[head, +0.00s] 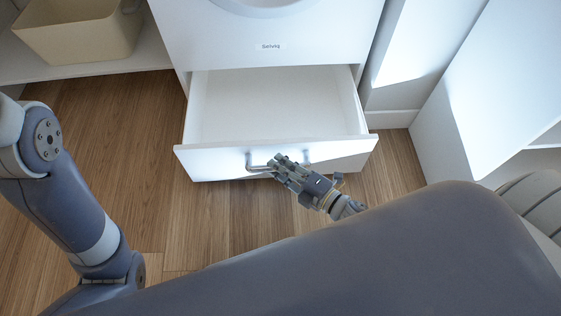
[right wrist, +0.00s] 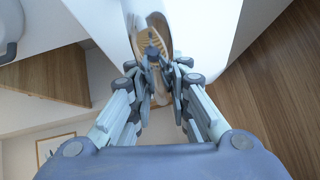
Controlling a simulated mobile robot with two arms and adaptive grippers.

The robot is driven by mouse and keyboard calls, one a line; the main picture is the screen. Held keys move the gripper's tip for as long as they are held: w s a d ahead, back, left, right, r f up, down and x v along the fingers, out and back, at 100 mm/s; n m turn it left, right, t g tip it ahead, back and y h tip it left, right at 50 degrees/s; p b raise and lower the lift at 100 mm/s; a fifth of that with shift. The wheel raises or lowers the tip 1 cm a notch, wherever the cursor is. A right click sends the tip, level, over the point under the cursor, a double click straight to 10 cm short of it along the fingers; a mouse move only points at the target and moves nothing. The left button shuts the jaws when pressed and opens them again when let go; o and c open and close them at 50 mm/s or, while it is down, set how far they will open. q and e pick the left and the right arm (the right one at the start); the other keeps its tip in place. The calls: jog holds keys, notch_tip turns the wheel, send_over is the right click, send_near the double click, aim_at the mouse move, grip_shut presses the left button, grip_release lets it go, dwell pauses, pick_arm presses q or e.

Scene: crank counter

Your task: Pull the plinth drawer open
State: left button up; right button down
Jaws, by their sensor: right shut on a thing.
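The white plinth drawer (head: 215,166) stands well out from under the white appliance in the head view, and its empty interior shows. Its grey bar handle (head: 256,169) is on the drawer front. My right gripper (head: 279,163) is shut on the handle, its fingers covering the handle's middle. In the right wrist view the fingers of my right gripper (right wrist: 160,75) are close together at a white surface; the handle is hard to make out between them. My left arm comes in at the left of the head view, and its gripper is out of frame.
The white appliance (head: 270,45) stands above the drawer. A beige bin (head: 80,38) sits on a shelf at the upper left. A white cabinet (head: 490,90) stands at the right. The wooden floor (head: 150,130) left of the drawer is clear.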

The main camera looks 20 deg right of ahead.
jog(key=c, duration=1.5)
grip_release()
jog(key=v, duration=1.2)
